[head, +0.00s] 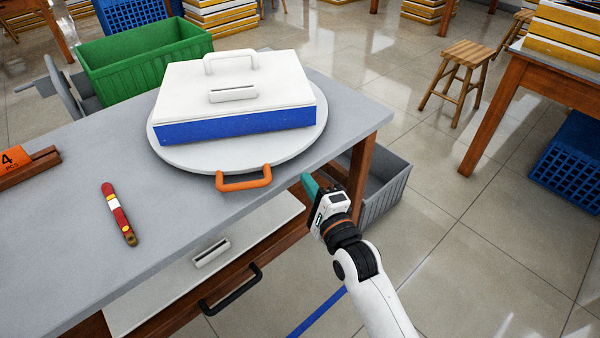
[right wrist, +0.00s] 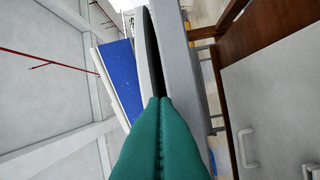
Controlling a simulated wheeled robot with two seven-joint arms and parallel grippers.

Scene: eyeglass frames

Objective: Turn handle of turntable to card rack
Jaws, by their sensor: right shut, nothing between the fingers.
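The round grey turntable (head: 180,152) lies on the grey table and bears a blue box with a white lid (head: 235,130). Its orange handle (head: 243,182) sticks out at the front edge, pointing toward me. A wooden rack with an orange card marked "4 PCS" (head: 30,165) stands at the table's left side. My right gripper (head: 308,183), with green fingers, is shut and empty just off the table's front edge, right of the handle and apart from it. Its closed fingertips (right wrist: 160,100) show in the right wrist view, beside the table edge; the handle is not visible there. My left gripper is out of view.
A red striped tool (head: 118,213) lies on the table between rack and turntable. A green crate (head: 145,55) stands behind. A drawer with a black handle (head: 230,290) is under the tabletop. A grey bin (head: 385,190) stands right of the table leg.

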